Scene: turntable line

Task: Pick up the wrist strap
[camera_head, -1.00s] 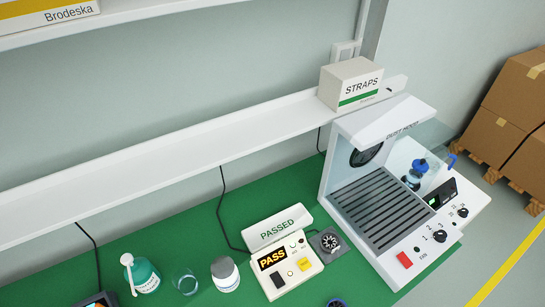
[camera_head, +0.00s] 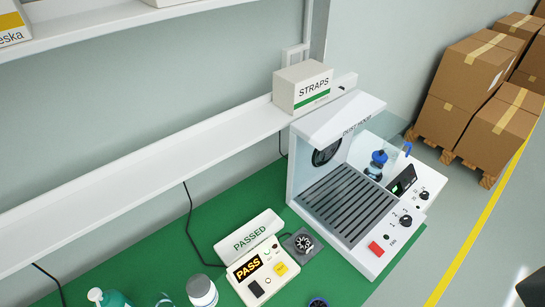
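No wrist strap can be made out for certain. A box labelled STRAPS (camera_head: 304,90) stands closed-looking on the white shelf above the bench; its contents are hidden. A small dark round thing with a blue rim (camera_head: 318,302) is cut off by the bottom edge of the head view, and I cannot tell if it is the strap. Neither of my grippers is in view.
Cartons (camera_head: 470,75) stand on pallets at the right.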

